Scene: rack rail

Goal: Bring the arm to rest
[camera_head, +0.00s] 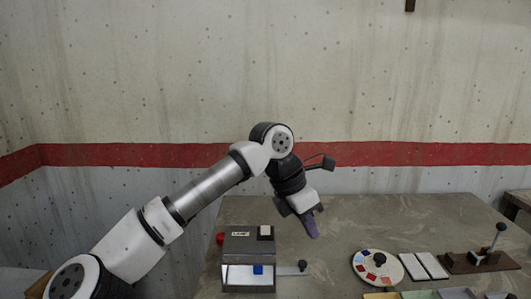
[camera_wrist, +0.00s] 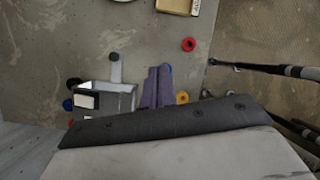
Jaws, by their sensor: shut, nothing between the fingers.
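My gripper (camera_head: 313,230) hangs from my bent arm in the head view, above the table (camera_head: 340,222) and to the right of a grey box. Its purple fingers point down and slightly right. In the wrist view my gripper (camera_wrist: 157,86) shows its two purple fingers side by side, closed together with nothing between them. The fingertips look clear of the things around them; their exact height above the table cannot be told.
A grey box (camera_head: 235,247) with a red knob (camera_head: 220,238) and a side lever (camera_head: 293,270) stands left of my gripper. To the right are a round disc (camera_head: 367,258), white plates (camera_head: 432,265) and a lever stand (camera_head: 462,264). Coloured trays (camera_head: 455,294) line the front.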

